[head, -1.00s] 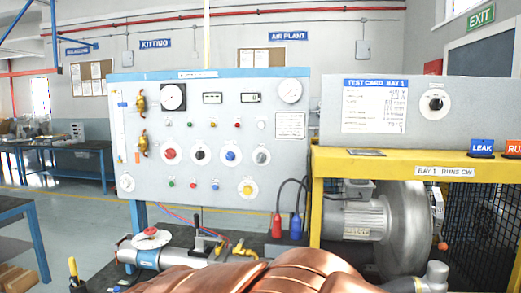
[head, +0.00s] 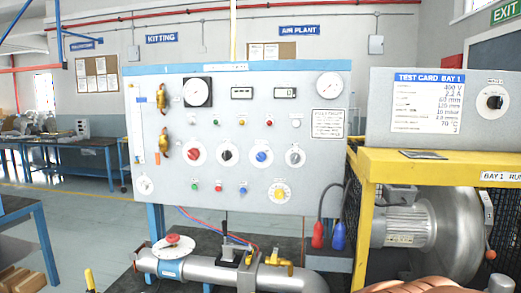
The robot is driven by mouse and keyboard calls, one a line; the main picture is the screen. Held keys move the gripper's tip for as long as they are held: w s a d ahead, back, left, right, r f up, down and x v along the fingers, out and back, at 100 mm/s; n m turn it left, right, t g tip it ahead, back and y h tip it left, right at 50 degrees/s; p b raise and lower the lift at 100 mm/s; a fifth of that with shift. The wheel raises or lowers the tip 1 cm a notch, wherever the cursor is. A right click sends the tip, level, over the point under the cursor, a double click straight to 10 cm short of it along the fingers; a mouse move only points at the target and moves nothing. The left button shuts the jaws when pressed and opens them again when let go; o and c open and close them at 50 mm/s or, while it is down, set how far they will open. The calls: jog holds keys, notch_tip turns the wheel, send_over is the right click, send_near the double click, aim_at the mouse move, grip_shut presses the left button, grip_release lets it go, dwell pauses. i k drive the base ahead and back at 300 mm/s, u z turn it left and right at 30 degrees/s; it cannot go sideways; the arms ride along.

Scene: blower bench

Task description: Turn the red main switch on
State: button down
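A red rotary knob (head: 194,155) on a round white plate sits at the left of a row of knobs on the grey control panel (head: 240,85). It looks like the red main switch; its label and the way it points are too small to tell. Black (head: 226,155), blue (head: 262,156) and grey (head: 295,155) knobs stand to its right. A brass valve (head: 165,144) is close at its left. My gripper is not in view; only a copper-coloured part of my arm shows at the bottom right corner.
A yellow frame (head: 420,163) over a blower (head: 455,225) stands at right.

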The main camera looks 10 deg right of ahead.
aim_at(193, 154)
jog(key=z, duration=0.05)
jog(key=k, duration=0.4)
jog(key=u, duration=1.1)
jog(key=i, duration=1.65)
jog(key=u, duration=0.45)
